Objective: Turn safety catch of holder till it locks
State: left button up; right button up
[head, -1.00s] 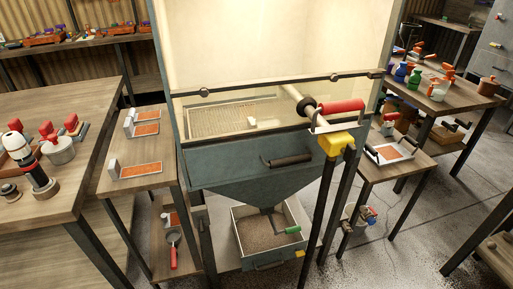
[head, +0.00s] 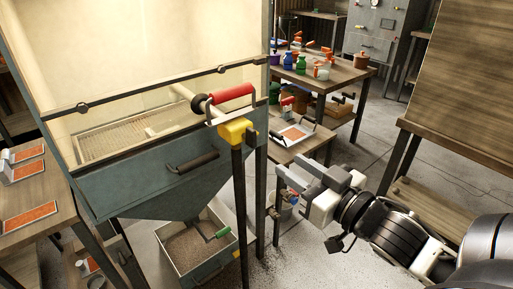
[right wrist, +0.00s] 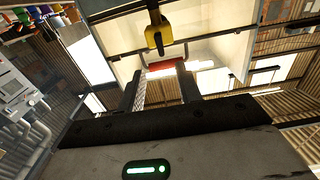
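A yellow holder block (head: 236,131) sits on top of a dark post in front of the blast cabinet. A red-gripped handle (head: 229,92) with a pale metal bracket lies just above it. Which part is the safety catch I cannot tell. In the right wrist view the yellow block (right wrist: 157,34) shows at the top, with a red part (right wrist: 165,66) beyond the fingers. My right gripper (head: 279,179) is to the right of the post and lower than the block, apart from both. Its two fingers stand apart with nothing held between them (right wrist: 160,88). My left gripper is not in view.
The cabinet (head: 150,165) has a dark drawer-like handle and a funnel above a grit bin (head: 195,248). A small side table (head: 285,152) with a tray stands behind my right gripper. A wooden table (head: 350,72) with bottles is farther back. Open floor lies at right.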

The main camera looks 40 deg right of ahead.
aim_at(255, 141)
jog(key=w, duration=1)
jog(key=shift+a, duration=0.35)
jog(key=shift+w+a+p, duration=0.1)
jog(key=shift+w+p, duration=0.2)
jog(key=shift+w, duration=0.5)
grip_shut()
